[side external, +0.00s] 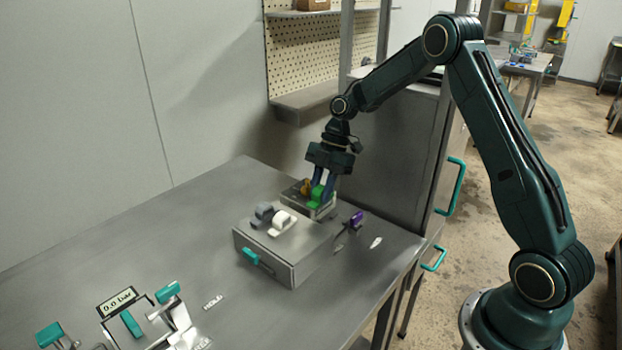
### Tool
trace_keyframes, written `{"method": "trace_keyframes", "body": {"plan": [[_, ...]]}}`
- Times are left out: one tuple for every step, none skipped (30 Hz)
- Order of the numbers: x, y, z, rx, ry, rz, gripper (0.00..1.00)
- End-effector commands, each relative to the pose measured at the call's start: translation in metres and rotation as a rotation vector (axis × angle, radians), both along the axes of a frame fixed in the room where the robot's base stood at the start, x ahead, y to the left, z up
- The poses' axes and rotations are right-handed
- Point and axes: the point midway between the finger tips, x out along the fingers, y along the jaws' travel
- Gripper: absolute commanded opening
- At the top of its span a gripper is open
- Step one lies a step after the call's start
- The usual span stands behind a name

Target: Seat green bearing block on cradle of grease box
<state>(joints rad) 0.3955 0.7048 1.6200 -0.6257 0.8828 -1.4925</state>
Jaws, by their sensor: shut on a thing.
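The green bearing block (316,197) is between the fingers of my gripper (322,188), which points down and is shut on it. The block is low in a small open tray (323,211) behind the grey box; I cannot tell whether it touches the tray floor. A grey box with a teal handle (292,269), apparently the grease box, stands in front of the tray. On its top are a grey block (264,211) and a white block (283,222). The cradle cannot be made out clearly.
An orange-brown piece (306,187) is in the tray, close beside my gripper. A purple-topped part (357,218) stands right of the box. A lever panel with a pressure display (118,302) is at the front left. The table's left part (130,235) is clear.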

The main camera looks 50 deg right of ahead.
Motion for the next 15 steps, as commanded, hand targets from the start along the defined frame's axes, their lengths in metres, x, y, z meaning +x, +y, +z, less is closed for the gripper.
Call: {"method": "trace_keyframes", "body": {"plan": [[-0.002, -0.008, -0.012, -0.002, 0.003, -0.005, 0.00], [-0.003, -0.012, -0.018, -0.004, 0.005, -0.006, 0.00], [-0.004, -0.017, -0.025, -0.008, 0.003, -0.005, 0.00], [-0.005, -0.020, -0.030, -0.010, 0.003, -0.005, 0.00], [-0.005, -0.023, -0.034, -0.011, 0.003, -0.004, 0.00], [-0.007, -0.027, -0.039, -0.015, 0.003, -0.005, 0.00], [-0.007, -0.029, -0.042, -0.016, 0.003, -0.004, 0.00], [-0.008, -0.031, -0.045, -0.018, 0.003, -0.005, 0.00], [-0.009, -0.033, -0.048, -0.019, 0.004, -0.004, 0.00], [-0.009, -0.034, -0.050, -0.020, 0.003, -0.003, 0.00], [-0.009, -0.035, -0.051, -0.021, 0.002, -0.003, 0.00], [-0.010, -0.036, -0.052, -0.022, 0.002, -0.003, 0.00], [-0.010, -0.036, -0.053, -0.023, 0.002, -0.003, 0.00], [-0.010, -0.037, -0.053, -0.023, 0.002, -0.003, 0.00], [-0.010, -0.037, -0.054, -0.023, 0.002, -0.003, 0.00]]}}
